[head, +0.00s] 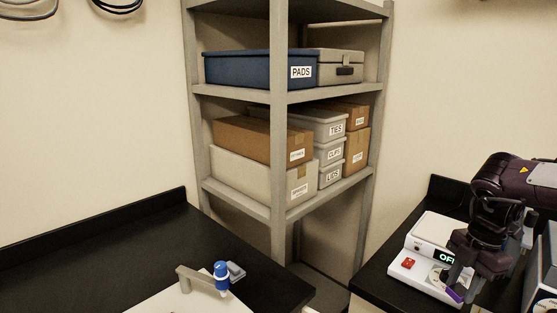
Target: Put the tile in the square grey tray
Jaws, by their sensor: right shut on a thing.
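My right gripper (460,286) is at the lower right, over the front of a white device with a lit display. It is shut on a small purple piece (455,296), which looks like the tile; the fingers hide most of it. I cannot tell whether the piece touches the device under it. I cannot make out the square grey tray in this view. My left gripper is not in view.
The white device (405,264) has a red button and stands on the right black bench. On the left bench (110,255) stands a grey bracket with a blue-topped part (221,274). A shelf rack (279,150) with boxes fills the corner. Much of the left bench is clear.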

